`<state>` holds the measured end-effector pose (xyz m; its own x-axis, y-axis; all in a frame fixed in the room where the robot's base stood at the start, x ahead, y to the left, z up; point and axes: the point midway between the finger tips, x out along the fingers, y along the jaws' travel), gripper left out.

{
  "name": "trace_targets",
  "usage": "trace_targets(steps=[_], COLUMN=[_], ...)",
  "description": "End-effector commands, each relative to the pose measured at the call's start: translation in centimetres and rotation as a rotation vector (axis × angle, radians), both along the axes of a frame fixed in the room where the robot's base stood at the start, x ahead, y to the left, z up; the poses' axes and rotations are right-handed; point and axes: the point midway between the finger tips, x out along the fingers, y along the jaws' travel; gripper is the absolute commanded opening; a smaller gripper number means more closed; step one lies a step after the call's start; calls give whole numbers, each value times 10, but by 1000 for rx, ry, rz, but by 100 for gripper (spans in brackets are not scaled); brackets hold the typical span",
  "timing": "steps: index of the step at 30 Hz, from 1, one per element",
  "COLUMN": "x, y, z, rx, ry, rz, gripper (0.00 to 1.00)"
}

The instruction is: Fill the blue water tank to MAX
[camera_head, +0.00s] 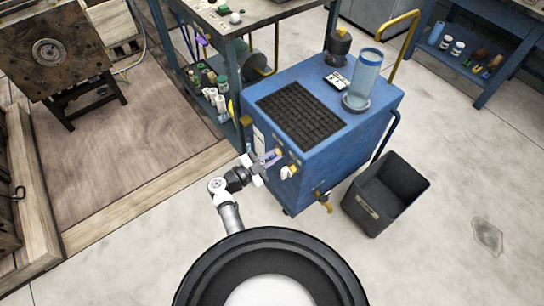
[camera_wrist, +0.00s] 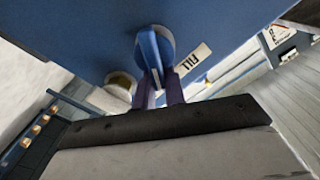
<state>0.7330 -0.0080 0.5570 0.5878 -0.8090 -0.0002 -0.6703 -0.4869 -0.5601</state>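The blue machine (camera_head: 330,165) stands in the middle of the head view. A clear, blue-tinted upright cylinder (camera_head: 364,82), which looks like the water tank, stands on its top at the right. I cannot read a MAX mark or a water level on it. My gripper (camera_head: 268,160) is at the machine's front face. In the wrist view, its two fingers (camera_wrist: 160,90) close around a blue lever (camera_wrist: 150,50) on a round mount. A white label reading FILL (camera_wrist: 193,60) is beside the lever. Another round fitting (camera_wrist: 120,82) is to its left.
A dark open bin (camera_head: 387,195) stands on the floor right of the machine, near a yellow-handled tap (camera_head: 325,202). A dark grid (camera_head: 300,113) covers part of the machine's top. A workbench with bottles (camera_head: 216,95) stands behind left. The floor at the right is mostly clear.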

Motion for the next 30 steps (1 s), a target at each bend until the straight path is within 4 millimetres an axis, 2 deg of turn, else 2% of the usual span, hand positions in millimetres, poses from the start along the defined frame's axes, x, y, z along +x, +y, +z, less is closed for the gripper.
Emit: trace_targets(steps=[1, 5, 13, 17, 20, 30], x=[0, 0, 0, -5, -14, -59], y=[0, 0, 1, 8, 20, 82], z=[0, 0, 0, -1, -1, -2], rx=[-1, -1, -1, -1, -2, -1], ry=[0, 2, 1, 0, 1, 0], rz=[1, 0, 0, 2, 4, 4], gripper=[17, 34, 34, 34, 34, 34])
